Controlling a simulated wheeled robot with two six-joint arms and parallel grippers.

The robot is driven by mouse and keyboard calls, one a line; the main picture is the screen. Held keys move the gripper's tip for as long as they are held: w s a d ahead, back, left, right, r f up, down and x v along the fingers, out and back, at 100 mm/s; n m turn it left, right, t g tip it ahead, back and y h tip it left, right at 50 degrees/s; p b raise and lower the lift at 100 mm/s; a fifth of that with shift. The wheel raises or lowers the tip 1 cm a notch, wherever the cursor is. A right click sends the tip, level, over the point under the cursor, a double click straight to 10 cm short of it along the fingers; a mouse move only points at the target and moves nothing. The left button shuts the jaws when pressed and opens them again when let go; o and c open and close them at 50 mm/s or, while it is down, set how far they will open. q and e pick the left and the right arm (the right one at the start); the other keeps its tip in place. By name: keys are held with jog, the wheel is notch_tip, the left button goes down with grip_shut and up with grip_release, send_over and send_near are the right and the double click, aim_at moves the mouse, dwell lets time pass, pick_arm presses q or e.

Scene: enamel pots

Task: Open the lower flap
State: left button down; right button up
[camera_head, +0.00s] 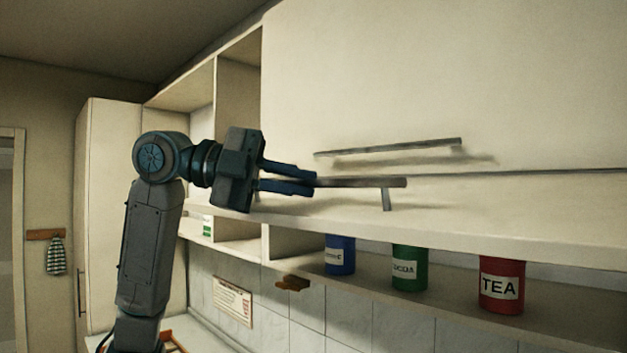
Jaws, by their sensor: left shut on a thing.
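The lower flap (480,205) is a cream panel below a dark seam, under a larger upper flap (480,70). Its grey bar handle (365,183) has a post showing near the right end. My left gripper (314,181) comes in from the left and is shut on the left end of this handle, one finger above it and one below. The fingers hide that end of the bar. I cannot tell for sure whether the flap stands ajar. My right gripper is not in view.
The upper flap's handle (390,148) runs just above my fingers. Below the lower flap, a blue canister (340,255), a green cocoa canister (409,268) and a red tea canister (501,286) stand on a shelf. Open cubbies (238,110) lie behind my gripper.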

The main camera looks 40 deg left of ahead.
pick_arm(q)
jog(key=shift+r+p, duration=0.55)
jog(key=shift+r, duration=0.15)
jog(key=shift+n+g, duration=0.3)
jog(key=c, duration=1.5)
grip_release()
jog(key=shift+w, duration=0.15)
jog(key=shift+w+f, duration=0.15)
jog(key=shift+w, duration=0.15)
jog(key=shift+s, duration=0.15)
